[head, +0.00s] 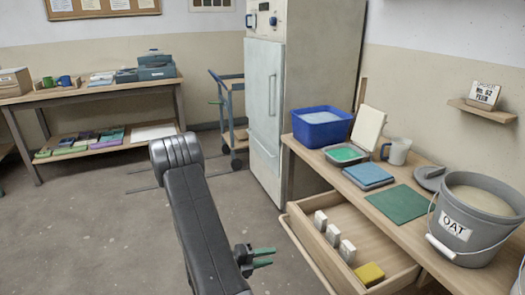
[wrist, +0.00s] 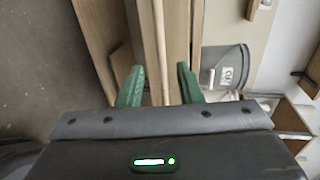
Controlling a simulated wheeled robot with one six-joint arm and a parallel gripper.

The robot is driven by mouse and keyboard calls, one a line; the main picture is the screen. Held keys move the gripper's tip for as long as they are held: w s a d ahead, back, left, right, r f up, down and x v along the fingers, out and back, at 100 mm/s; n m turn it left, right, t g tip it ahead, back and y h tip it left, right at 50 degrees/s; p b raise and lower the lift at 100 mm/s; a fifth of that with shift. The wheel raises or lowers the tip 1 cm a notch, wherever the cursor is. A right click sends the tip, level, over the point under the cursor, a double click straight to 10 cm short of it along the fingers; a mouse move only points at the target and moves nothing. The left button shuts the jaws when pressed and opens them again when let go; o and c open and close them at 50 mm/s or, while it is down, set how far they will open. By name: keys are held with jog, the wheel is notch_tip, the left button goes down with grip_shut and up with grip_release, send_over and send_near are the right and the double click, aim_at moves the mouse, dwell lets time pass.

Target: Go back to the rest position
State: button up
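My gripper (head: 263,257) has green fingers and hangs at the bottom middle of the head view, left of the open drawer (head: 323,258). In the wrist view my gripper (wrist: 160,78) shows its two green fingers apart with nothing between them. My dark arm reaches across the middle of the head view. The rest position itself is not marked in either view.
A worktop (head: 408,228) at the right bears a grey OAT bucket (head: 478,213), a blue tub (head: 321,126), a green mat (head: 398,203) and a mug (head: 397,150). The drawer holds several white blocks and a yellow sponge (head: 369,273). Floor at left is clear.

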aim_at(302, 248)
jog(key=shift+b+x, duration=1.2)
jog(key=shift+x, duration=5.6)
jog(key=shift+s, duration=0.1)
